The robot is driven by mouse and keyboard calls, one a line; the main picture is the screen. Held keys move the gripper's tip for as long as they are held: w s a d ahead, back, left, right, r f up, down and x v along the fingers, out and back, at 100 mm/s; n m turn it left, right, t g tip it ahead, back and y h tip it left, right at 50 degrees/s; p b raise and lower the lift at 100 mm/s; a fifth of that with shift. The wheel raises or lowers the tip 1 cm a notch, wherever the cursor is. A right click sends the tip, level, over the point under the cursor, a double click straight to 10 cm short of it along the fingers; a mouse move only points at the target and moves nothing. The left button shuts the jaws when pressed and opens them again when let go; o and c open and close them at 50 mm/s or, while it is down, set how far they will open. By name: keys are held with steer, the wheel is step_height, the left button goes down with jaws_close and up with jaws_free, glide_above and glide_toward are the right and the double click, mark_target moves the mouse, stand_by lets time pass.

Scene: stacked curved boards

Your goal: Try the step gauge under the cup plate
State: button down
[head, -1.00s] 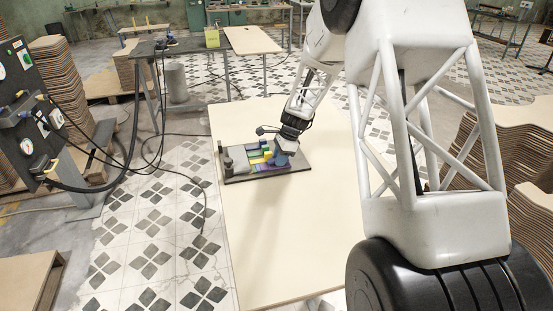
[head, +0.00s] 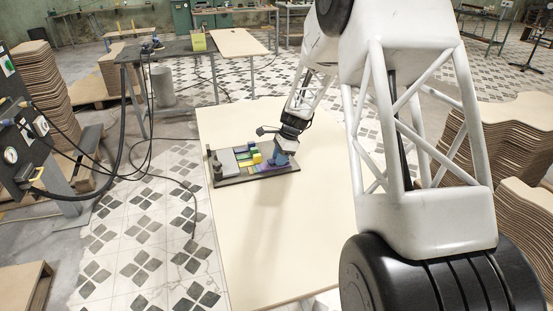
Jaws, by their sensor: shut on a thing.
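A dark base board (head: 286,170) lies on the pale table and carries small coloured blocks. Yellow and green blocks (head: 246,154) stand near its middle, with purple and blue strips along the front. A grey plate-like block (head: 226,162) sits at its left end; I take this for the cup plate but cannot be sure. My gripper (head: 284,155) is low over the board's right part, shut on a small bluish piece (head: 280,159). I cannot tell whether this piece is the step gauge or whether it touches the board. The fingertips are too small to see clearly.
The pale tabletop (head: 270,240) is clear in front of the board. A dark panel with hoses (head: 30,140) stands at the left. Stacked curved boards (head: 505,140) stand at the right and more (head: 50,80) at the left.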

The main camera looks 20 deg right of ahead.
steer(key=shift+d, duration=0.85)
